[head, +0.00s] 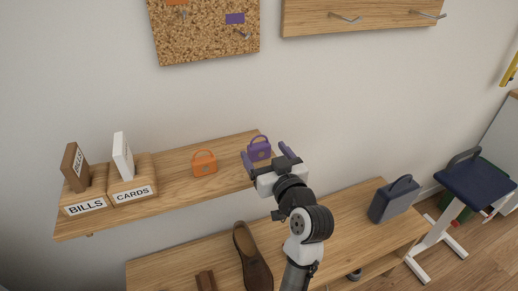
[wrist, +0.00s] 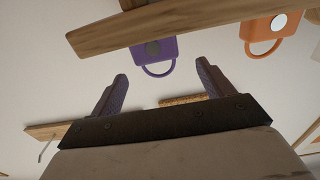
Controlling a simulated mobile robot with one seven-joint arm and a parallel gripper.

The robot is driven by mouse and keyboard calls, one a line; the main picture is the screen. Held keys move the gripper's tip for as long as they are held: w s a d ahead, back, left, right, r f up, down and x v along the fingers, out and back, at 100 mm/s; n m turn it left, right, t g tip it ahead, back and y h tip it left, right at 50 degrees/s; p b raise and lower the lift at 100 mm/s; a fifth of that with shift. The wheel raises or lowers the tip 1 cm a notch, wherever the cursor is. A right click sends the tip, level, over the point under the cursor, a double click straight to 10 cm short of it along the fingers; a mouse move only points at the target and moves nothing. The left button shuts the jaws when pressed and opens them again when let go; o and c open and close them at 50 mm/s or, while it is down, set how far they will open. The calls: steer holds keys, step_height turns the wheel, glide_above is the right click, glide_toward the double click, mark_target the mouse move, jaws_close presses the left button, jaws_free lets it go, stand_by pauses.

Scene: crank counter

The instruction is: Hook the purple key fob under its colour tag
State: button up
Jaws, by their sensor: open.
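The purple key fob (head: 259,150), shaped like a small handbag with a loop handle, stands on the wooden shelf near its right end. In the wrist view the purple fob (wrist: 156,48) appears upside down, ahead of and between the fingertips. My gripper (head: 265,156) is open at the shelf's right end, one finger on each side of the fob. In the wrist view the fingers (wrist: 162,71) hold nothing. The purple tag (head: 235,18) is on the cork board at the top, with a small metal hook (head: 243,34) below it.
An orange fob (head: 204,163) stands on the shelf (head: 175,180), left of the purple one. BILLS and CARDS holders (head: 108,190) fill the shelf's left end. The lower bench (head: 350,215) bears a shoe (head: 250,255) and a dark bag (head: 394,200). A hook rail (head: 362,17) is upper right.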

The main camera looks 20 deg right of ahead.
mark_target(258, 143)
steer(key=w+p, duration=0.1)
steer(key=w, duration=0.1)
steer(key=w+p, duration=0.1)
steer(key=w, duration=0.2)
steer(key=shift+f, duration=0.2)
steer(key=shift+w+f, duration=0.15)
steer(key=shift+w, duration=0.3)
steer(key=c, duration=1.1)
steer(key=shift+o, duration=0.2)
step_height(258, 143, up, 20)
steer(key=b, duration=0.1)
